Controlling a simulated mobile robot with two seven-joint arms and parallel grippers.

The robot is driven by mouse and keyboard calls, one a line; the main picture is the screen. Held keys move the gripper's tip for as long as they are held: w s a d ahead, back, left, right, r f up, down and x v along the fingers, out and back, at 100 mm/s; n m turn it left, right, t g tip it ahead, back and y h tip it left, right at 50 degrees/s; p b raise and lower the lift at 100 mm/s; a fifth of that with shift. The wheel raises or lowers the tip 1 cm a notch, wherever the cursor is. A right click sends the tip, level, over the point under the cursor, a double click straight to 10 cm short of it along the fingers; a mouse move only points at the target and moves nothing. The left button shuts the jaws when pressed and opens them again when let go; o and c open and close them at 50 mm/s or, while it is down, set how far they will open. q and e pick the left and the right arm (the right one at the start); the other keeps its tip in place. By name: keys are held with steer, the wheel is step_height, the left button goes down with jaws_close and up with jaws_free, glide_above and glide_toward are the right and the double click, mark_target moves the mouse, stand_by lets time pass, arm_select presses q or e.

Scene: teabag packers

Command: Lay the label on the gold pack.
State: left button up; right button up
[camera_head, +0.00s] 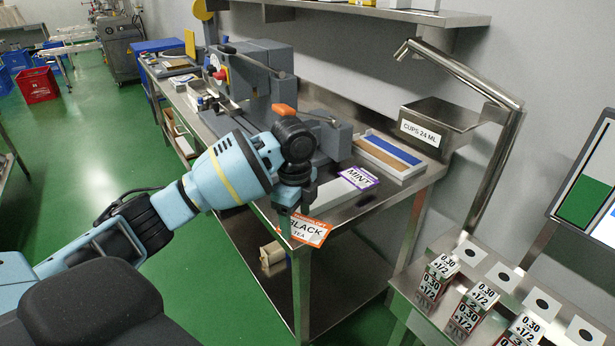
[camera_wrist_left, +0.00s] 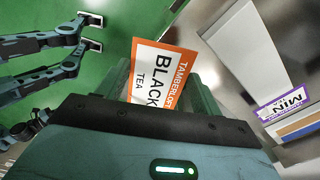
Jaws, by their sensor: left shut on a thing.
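My left gripper (camera_head: 291,212) is shut on an orange-and-white label reading "BLACK TEA" (camera_head: 308,231), just off the near end of the steel bench. The label also shows in the left wrist view (camera_wrist_left: 154,78), tilted between the green fingers (camera_wrist_left: 160,95). A purple-and-white "MINT" label (camera_head: 358,178) lies on the bench to the right of the gripper. A pale, flat-topped block (camera_head: 333,196) lies beside it and shows as a long light strip in the left wrist view (camera_wrist_left: 245,45). My right gripper is not in view.
A white tray (camera_head: 411,171) with blue and brown strips stands behind the MINT label. A grey machine (camera_head: 248,75) fills the bench behind my arm. A small beige box (camera_head: 272,255) sits on the lower shelf. Small labelled boxes (camera_head: 432,280) stand at right.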

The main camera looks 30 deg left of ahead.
arm_select(q)
steer(key=s+d+f+n+p, duration=0.1)
steer(key=s+d+f+n, duration=0.4)
steer(key=s+f+n, duration=0.2)
steer(key=s+d+f+n, duration=0.5)
steer(key=s+f+n, duration=0.1)
steer(key=s+n, duration=0.4)
steer(key=shift+d+f+p, duration=0.4)
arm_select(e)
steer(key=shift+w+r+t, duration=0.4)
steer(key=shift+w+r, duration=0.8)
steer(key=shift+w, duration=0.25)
